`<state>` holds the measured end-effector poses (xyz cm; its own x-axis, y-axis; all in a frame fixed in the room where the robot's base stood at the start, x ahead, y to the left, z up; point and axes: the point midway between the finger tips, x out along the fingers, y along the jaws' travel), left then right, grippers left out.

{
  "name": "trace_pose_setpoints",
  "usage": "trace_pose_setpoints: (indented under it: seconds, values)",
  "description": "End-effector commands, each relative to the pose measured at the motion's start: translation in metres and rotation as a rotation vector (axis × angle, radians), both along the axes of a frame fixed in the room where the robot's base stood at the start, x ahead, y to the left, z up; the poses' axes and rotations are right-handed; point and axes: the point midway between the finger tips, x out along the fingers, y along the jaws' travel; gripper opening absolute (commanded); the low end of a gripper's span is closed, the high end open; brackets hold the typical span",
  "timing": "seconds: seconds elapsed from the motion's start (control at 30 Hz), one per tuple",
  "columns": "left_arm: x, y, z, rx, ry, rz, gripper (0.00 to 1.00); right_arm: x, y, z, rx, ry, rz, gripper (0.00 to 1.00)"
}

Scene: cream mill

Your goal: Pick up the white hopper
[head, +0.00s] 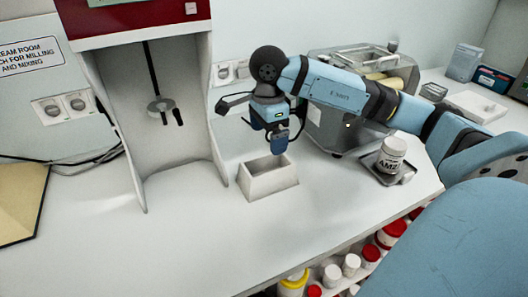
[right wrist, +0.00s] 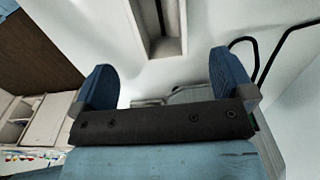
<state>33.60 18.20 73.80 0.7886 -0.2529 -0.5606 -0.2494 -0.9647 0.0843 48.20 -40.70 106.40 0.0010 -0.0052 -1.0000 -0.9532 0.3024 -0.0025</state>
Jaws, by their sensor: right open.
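The white hopper (head: 268,186), a small open-topped box with sloping walls, stands upright on the white counter. My right gripper (head: 277,141) is just above its back right part in the head view, pointing down, apart from it and empty. In the right wrist view, my right gripper's two blue fingers (right wrist: 160,84) are spread wide with nothing between them. A pale open trough at the top of that view looks like the hopper (right wrist: 178,50), beyond the fingertips. My left gripper is not in view.
A red and white mill housing (head: 165,165) stands left of the hopper. A grey machine (head: 335,128) is behind my right arm. A white jar (head: 391,153) labelled AM2 sits on a small tray (head: 408,177) at right. The counter in front of the hopper is clear.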

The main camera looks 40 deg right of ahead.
Motion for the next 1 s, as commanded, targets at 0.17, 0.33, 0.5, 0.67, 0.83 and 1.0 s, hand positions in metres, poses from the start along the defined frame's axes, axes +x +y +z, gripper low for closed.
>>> trace_pose_setpoints:
  seconds: [0.17,0.33,0.5,0.67,0.83,1.0]
  values:
    - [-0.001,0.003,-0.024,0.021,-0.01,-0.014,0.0,0.0,0.0,-0.044,0.002,0.003,0.0,1.0]
    - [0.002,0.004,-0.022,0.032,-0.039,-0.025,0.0,0.0,0.001,-0.068,0.004,0.002,0.0,1.0]
    - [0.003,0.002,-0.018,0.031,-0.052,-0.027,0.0,0.0,0.001,-0.077,0.004,0.002,0.0,1.0]
    - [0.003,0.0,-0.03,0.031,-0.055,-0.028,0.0,-0.001,0.001,-0.102,0.005,0.004,0.0,1.0]
    - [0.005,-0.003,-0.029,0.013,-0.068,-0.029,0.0,-0.001,0.0,-0.122,0.005,0.002,0.0,1.0]
    - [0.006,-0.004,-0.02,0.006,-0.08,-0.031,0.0,-0.001,0.0,-0.121,0.004,0.001,0.0,1.0]
